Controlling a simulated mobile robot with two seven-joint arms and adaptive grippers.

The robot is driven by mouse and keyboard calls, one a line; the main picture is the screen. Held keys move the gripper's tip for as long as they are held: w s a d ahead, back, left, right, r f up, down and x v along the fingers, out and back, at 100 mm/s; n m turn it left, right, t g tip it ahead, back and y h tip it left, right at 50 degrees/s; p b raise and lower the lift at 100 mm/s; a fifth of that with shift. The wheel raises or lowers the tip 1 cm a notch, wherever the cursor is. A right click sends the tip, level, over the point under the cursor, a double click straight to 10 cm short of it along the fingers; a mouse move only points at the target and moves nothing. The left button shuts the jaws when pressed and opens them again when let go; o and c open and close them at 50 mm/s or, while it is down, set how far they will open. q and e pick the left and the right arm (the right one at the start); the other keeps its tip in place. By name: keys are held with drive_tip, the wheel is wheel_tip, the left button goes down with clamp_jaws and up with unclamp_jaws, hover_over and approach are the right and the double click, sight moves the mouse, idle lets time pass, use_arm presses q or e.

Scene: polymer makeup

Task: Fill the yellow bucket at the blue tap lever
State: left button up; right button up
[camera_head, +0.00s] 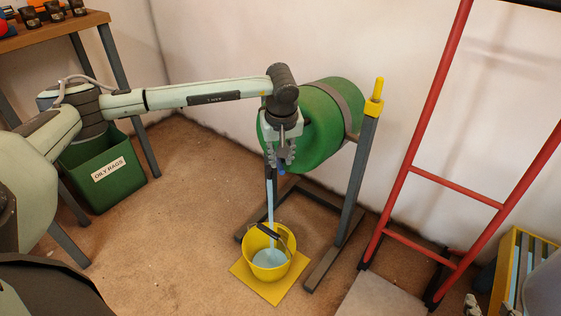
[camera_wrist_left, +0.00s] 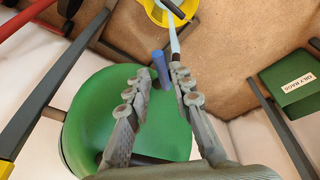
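The yellow bucket (camera_head: 288,269) stands upright on a yellow mat on the floor, with pale blue liquid inside. A pale blue stream (camera_head: 270,205) falls into it from the green drum's tap. The blue tap lever (camera_head: 282,169) is at the drum's front; it also shows in the left wrist view (camera_wrist_left: 160,68). My left gripper (camera_wrist_left: 159,72) is open, its fingertips on either side of the lever with gaps visible; contact cannot be made out. In the head view it is in front of the drum (camera_head: 284,161). Part of my right gripper (camera_head: 488,307) shows at the bottom right edge, mostly cut off.
The green drum (camera_head: 335,120) lies on a dark metal stand (camera_head: 357,180). A red ladder frame (camera_head: 425,120) stands to the right. A green oily-rags bin (camera_head: 125,185) and a workbench (camera_head: 50,35) are at the left. Bare floor (camera_head: 190,195) lies left of the bucket.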

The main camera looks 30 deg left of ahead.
use_arm(q)
drive_tip(key=v, duration=0.9)
drive_tip(key=shift+r, duration=0.15)
drive_tip(key=shift+s, duration=0.1)
